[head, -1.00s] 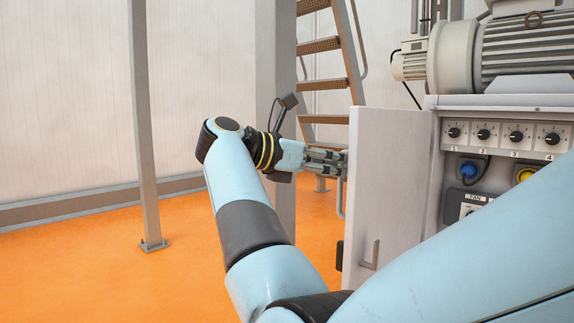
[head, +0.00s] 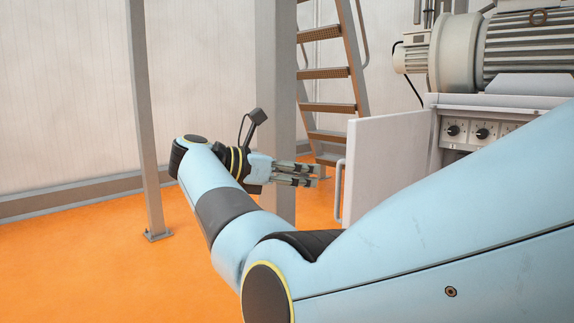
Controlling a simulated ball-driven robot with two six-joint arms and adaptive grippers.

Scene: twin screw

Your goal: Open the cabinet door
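The light grey cabinet door (head: 385,165) stands swung out from the cabinet, at the right of the middle in the head view. Its metal handle (head: 339,192) shows at the door's left edge. The cabinet's panel with black knobs (head: 467,131) is exposed to the right of the door. My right gripper (head: 318,176) is left of the door and handle, apart from both. Its fingers point right, look spread, and hold nothing. My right arm hides the lower door and much of the cabinet front. My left gripper is not in view.
A grey motor (head: 500,50) sits on top of the cabinet. A steep stair (head: 325,73) and a grey column (head: 278,80) stand behind my gripper. A thinner post (head: 146,130) stands further left. Orange floor (head: 90,260) is clear at the left.

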